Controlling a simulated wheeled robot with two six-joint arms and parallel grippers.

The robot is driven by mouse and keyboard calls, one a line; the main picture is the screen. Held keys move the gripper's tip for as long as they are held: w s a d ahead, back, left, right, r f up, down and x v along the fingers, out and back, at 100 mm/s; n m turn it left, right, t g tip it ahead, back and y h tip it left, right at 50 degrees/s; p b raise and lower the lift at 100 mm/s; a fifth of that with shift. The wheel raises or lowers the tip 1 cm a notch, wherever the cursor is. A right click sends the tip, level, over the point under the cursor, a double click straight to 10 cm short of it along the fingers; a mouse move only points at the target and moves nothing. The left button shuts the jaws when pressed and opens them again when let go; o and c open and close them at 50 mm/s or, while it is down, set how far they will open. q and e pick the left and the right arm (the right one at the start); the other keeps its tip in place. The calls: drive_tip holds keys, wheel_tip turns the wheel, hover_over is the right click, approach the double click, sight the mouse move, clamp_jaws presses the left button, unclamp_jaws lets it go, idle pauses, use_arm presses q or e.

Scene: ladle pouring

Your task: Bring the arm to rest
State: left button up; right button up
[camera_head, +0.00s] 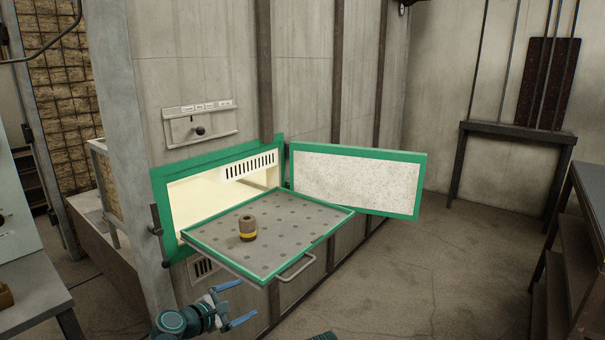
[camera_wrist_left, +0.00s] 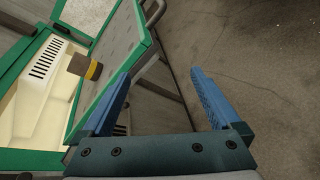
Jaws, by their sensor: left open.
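My left gripper (camera_head: 236,304) is open and empty in the head view, low in front of the pulled-out tray. Its two blue fingers are spread apart in the left wrist view (camera_wrist_left: 165,95), with only floor and the tray's side between and beyond them. The tray (camera_head: 300,222) is green-rimmed, with rows of dark holes. A brown cylinder with a yellow band (camera_head: 248,228) stands upright on the tray, apart from the gripper; it also shows in the left wrist view (camera_wrist_left: 84,66).
The tray sticks out of a lit green-framed opening (camera_head: 220,180) in the wall. Its door (camera_head: 358,180) is swung open to the right. A metal handle (camera_head: 297,268) juts from the tray's front. A bench (camera_head: 585,200) stands at the right. The floor (camera_head: 440,270) between is clear.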

use_arm(q)
drive_tip(key=s+d+f+m+g+y, duration=0.2)
drive_tip(key=s+d+f+m+g, duration=0.2)
drive_tip(key=s+f+m+g, duration=0.4)
drive_tip(key=s+a+f+m+g+y, duration=0.3)
drive_tip(key=s+a+f+m+y, duration=0.35)
drive_tip(key=m, duration=0.65)
drive_tip(key=s+d+m+g, duration=0.1)
drive_tip(key=s+d+m, duration=0.1)
drive_tip(key=s+d, duration=0.3)
drive_tip(key=s+d+m, duration=0.1)
drive_tip(key=s+d, duration=0.1)
drive_tip(key=d, duration=0.5)
wheel_tip(320, 180, up, 19)
drive_tip(key=p, duration=1.8)
drive_tip(key=shift+s+d+f, duration=0.15)
drive_tip(key=shift+d+f, duration=0.05)
drive_tip(key=shift+d, duration=0.1)
